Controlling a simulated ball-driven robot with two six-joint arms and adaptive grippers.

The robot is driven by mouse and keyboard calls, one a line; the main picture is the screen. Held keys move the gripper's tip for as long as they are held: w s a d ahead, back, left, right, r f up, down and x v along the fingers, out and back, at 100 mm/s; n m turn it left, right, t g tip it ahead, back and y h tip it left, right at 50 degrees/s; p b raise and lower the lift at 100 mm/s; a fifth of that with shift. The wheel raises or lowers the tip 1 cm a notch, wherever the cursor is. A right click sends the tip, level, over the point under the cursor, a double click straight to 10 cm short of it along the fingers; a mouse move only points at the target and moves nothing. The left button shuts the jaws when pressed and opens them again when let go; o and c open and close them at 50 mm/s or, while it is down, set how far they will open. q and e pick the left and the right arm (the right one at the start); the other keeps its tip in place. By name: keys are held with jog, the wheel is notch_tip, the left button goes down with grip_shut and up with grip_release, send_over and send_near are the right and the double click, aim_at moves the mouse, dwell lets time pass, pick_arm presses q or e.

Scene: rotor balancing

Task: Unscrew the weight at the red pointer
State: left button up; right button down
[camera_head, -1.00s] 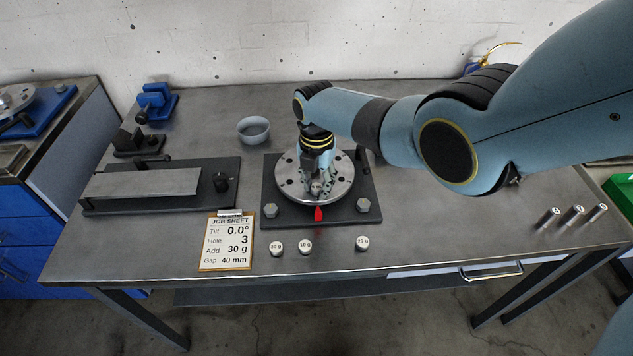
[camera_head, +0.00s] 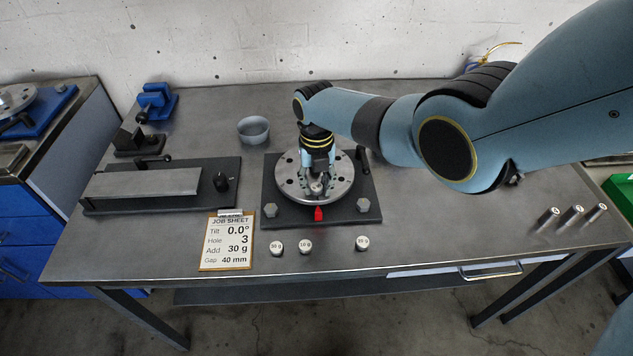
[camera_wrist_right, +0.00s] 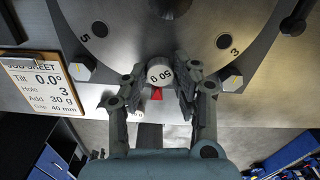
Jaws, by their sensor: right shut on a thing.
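The round metal rotor disc (camera_head: 342,196) lies on a dark base plate, with numbered holes 5 and 3 showing in the right wrist view (camera_wrist_right: 222,22). A small pale-topped weight (camera_wrist_right: 159,71), its upside-down label reading like 50 g, stands at the disc's near edge. The red pointer (camera_head: 319,214) is just in front of it and also shows between the fingers in the wrist view (camera_wrist_right: 157,93). My right gripper (camera_head: 316,186) points down over this edge. Its fingers (camera_wrist_right: 160,80) are shut on the weight from both sides. My left gripper is not in view.
Three loose weights (camera_head: 305,247) stand near the table's front edge. A job sheet (camera_head: 227,242) lies left of them. A grey bowl (camera_head: 253,130) is behind the rotor. Three metal cylinders (camera_head: 571,216) stand at the right. The table between the rotor and these cylinders is clear.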

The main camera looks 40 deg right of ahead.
jog(key=shift+n, duration=0.3)
jog(key=c, duration=0.9)
grip_release()
jog(key=shift+c, duration=0.9)
